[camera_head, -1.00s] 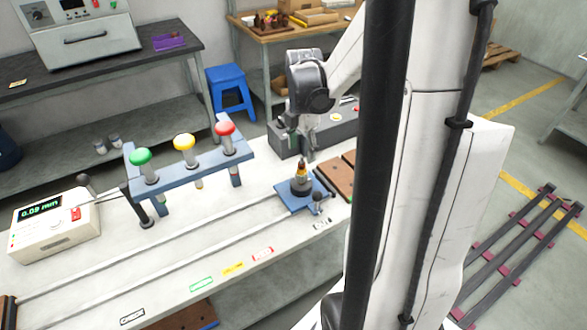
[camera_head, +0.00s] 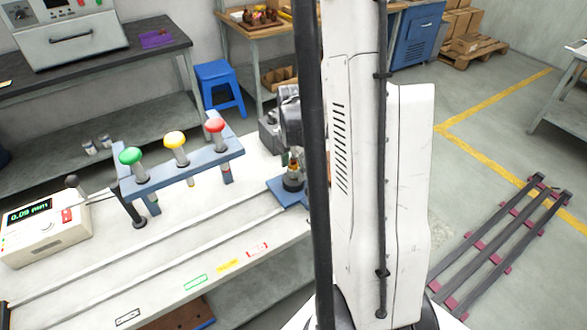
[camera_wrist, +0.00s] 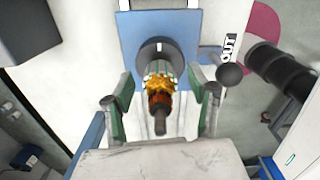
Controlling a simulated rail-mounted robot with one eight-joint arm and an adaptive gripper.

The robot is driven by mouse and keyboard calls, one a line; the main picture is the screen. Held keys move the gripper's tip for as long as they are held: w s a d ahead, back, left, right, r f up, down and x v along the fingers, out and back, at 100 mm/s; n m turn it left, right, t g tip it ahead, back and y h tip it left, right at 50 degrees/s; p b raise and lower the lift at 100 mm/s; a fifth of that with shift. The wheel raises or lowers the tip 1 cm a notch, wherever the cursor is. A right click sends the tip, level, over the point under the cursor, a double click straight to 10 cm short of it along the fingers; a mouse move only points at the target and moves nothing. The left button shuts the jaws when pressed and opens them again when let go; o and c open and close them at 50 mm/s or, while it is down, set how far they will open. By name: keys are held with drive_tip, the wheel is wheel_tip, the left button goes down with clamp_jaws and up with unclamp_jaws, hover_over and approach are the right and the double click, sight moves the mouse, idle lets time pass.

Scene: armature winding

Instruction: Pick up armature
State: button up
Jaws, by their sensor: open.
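The armature (camera_wrist: 159,88) has a shaft, a copper-coloured winding and a dark orange band. It stands in a dark round holder (camera_wrist: 152,55) on a blue plate (camera_wrist: 133,22). In the head view the armature (camera_head: 293,169) shows small at the right end of the bench, on the blue plate (camera_head: 279,188). My gripper (camera_wrist: 160,80) is open, with one green-padded finger on each side of the armature and gaps between. In the head view my gripper is mostly hidden behind my own column.
A blue rack (camera_head: 190,167) with green, yellow and red knobs stands left of the armature. A gauge box (camera_head: 45,232) sits at the bench's left end. In the wrist view a ball-ended lever (camera_wrist: 229,75) stands close to the right finger. Two rails run along the bench.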

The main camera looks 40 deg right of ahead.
drive_tip(key=shift+f, duration=0.3)
clamp_jaws()
drive_tip(key=shift+r, duration=0.15)
